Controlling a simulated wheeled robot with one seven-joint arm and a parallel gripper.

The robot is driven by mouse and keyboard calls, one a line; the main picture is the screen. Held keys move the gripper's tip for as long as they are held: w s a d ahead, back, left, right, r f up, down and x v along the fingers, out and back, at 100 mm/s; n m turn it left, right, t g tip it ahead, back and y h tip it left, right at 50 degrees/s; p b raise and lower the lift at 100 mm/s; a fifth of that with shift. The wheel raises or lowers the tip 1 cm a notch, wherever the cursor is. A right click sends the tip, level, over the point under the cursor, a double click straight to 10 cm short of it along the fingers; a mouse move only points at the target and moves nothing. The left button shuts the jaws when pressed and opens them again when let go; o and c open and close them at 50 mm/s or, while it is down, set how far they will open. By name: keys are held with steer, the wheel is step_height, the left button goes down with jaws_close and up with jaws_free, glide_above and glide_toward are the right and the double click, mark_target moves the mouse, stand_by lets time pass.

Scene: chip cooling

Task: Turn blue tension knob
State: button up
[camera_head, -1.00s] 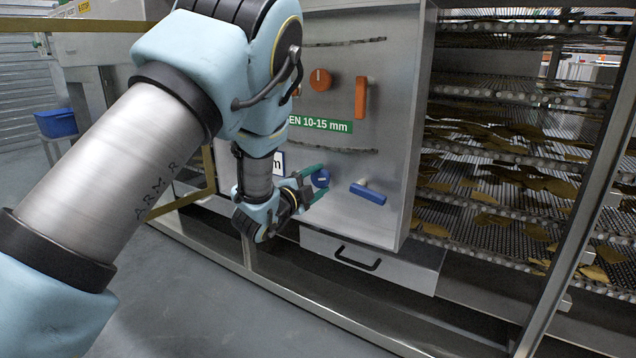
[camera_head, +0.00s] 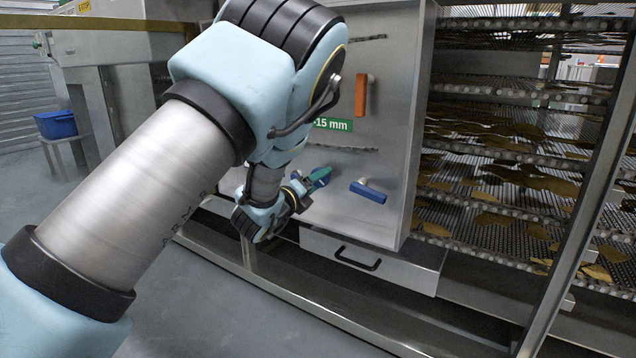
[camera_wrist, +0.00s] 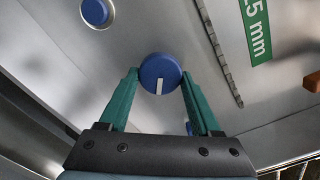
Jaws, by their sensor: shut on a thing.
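The blue round knob (camera_wrist: 160,70) with a white pointer mark sits on the grey metal panel. In the wrist view it is between the two green fingers of my gripper (camera_wrist: 160,78), which are shut on its sides. The white mark points toward the bottom of that picture. In the head view my gripper (camera_head: 318,177) is at the lower part of the panel, and its fingers and wrist largely hide the knob.
A blue lever handle (camera_head: 368,192) is just right of my gripper. An orange handle (camera_head: 361,95) and a green label (camera_head: 334,124) are higher on the panel. A drawer with a black handle (camera_head: 358,258) is below. Another blue round part (camera_wrist: 95,12) shows in the wrist view.

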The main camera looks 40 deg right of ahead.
steer(key=shift+f+m, duration=0.1)
steer(key=shift+m, duration=1.1)
steer(key=o, duration=1.3)
steer(key=shift+o, duration=0.2)
steer(key=p+v, duration=0.3)
steer(key=v, duration=0.7)
steer(key=shift+a, duration=0.4)
